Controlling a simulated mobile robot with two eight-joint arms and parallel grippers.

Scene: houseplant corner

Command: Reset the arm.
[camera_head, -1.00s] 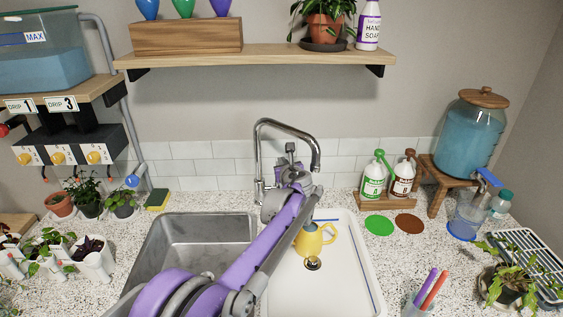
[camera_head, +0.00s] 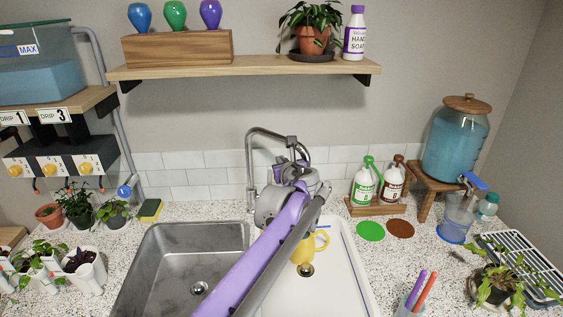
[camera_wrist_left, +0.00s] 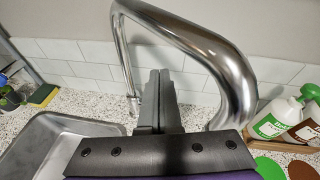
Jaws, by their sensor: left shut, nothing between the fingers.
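My left arm reaches up from the bottom over the sink. Its gripper (camera_head: 291,143) is at the chrome faucet (camera_head: 251,170), overlapping the spout in the head view. In the left wrist view the two dark fingers (camera_wrist_left: 160,98) are together with nothing between them. The faucet's curved spout (camera_wrist_left: 205,45) passes close behind and right of them; I cannot tell whether they touch. My right gripper is in neither view.
A steel basin (camera_head: 180,265) lies left of the arm, a white drainboard (camera_head: 345,280) right. A yellow watering can (camera_head: 322,241) is partly hidden by my arm. Bottles (camera_head: 363,186) stand on a wooden stand at right. A shelf (camera_head: 240,68) runs above.

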